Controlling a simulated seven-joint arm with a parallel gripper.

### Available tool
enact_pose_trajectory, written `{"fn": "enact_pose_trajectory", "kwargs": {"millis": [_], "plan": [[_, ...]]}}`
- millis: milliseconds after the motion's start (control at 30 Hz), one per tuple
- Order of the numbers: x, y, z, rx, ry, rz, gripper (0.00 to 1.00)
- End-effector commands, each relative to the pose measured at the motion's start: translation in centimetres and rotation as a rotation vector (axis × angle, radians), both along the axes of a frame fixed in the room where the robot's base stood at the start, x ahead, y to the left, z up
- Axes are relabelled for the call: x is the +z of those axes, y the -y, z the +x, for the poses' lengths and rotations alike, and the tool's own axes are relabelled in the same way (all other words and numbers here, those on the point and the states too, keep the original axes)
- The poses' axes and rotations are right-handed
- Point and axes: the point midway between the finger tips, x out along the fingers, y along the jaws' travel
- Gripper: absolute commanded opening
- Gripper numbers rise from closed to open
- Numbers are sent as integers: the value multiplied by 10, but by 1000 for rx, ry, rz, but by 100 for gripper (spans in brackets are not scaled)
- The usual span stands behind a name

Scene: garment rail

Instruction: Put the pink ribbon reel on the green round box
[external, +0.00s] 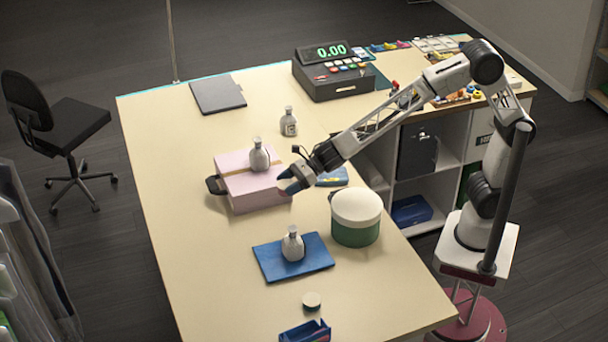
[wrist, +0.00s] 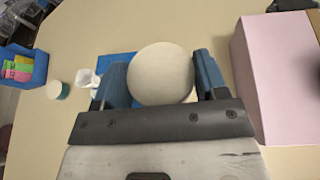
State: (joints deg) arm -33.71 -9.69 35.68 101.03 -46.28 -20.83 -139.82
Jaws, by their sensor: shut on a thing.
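My gripper (external: 288,181) is shut on the pink ribbon reel (wrist: 162,73), held between the two blue fingers in the wrist view. Only its pale round face shows there; no pink ribbon side is visible. In the external view the fingers largely hide the reel. The gripper is by the right side of the pink box, up and left of the green round box. The green round box (external: 355,228) has a cream lid and stands upright on the table. I cannot make it out in the wrist view.
The pink box (external: 262,193) bears a grey bottle (external: 259,155). Another bottle (external: 292,244) stands on a blue mat (external: 315,255). A small green reel (external: 312,300) and a blue tray (external: 305,332) lie near the front. A cash register (external: 333,75) stands at the back.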

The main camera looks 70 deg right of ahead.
Motion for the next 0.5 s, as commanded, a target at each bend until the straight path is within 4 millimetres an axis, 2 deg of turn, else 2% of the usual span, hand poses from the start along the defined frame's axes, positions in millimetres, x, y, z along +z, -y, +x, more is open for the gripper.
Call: {"fn": "enact_pose_trajectory", "kwargs": {"millis": [100, 500], "plan": [[13, 14, -23, 11, 4, 3, 43], [38, 60, -100, 48, 7, 5, 43]]}}
